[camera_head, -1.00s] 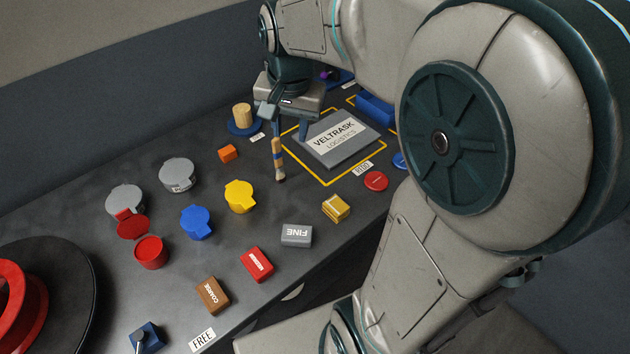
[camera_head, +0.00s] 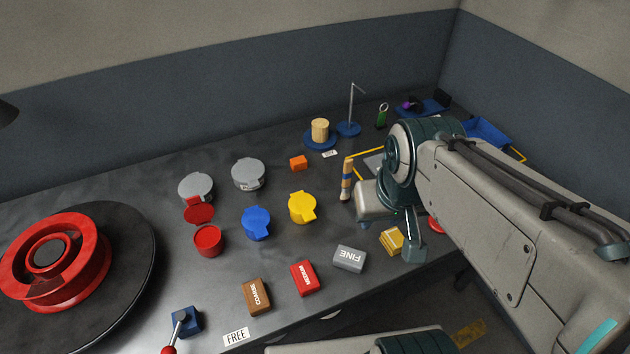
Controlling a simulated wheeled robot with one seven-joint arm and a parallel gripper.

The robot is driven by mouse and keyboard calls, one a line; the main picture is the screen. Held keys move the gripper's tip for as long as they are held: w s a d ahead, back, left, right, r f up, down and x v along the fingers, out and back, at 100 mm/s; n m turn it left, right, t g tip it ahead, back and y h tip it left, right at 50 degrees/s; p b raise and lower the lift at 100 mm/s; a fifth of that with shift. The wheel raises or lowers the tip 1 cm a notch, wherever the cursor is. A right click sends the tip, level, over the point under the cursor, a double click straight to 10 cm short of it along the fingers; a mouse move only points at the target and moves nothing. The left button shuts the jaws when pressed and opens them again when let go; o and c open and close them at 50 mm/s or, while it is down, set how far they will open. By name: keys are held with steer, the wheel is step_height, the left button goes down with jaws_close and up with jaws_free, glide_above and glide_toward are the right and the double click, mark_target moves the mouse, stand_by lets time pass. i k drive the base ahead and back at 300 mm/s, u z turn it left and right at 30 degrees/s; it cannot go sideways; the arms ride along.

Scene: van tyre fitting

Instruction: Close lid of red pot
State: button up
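The red pot (camera_head: 208,241) stands at the left middle of the dark worktop. Its red lid (camera_head: 199,213) is open, tipped back on the far side of the pot, close to a grey-lidded pot; whether they touch I cannot tell. My gripper (camera_head: 388,238) is over the right part of the worktop, well to the right of the red pot, near a yellow block. Its two fingers look spread apart, with nothing seen between them. The inner side of the gripper is partly hidden by its own body.
Blue (camera_head: 256,222) and yellow (camera_head: 302,206) lidded pots stand between the red pot and my gripper. Labelled blocks, such as the red one (camera_head: 305,277), line the front. A red wheel (camera_head: 56,262) lies at far left.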

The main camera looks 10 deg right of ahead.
mark_target(198, 213)
steer(key=u, duration=1.25)
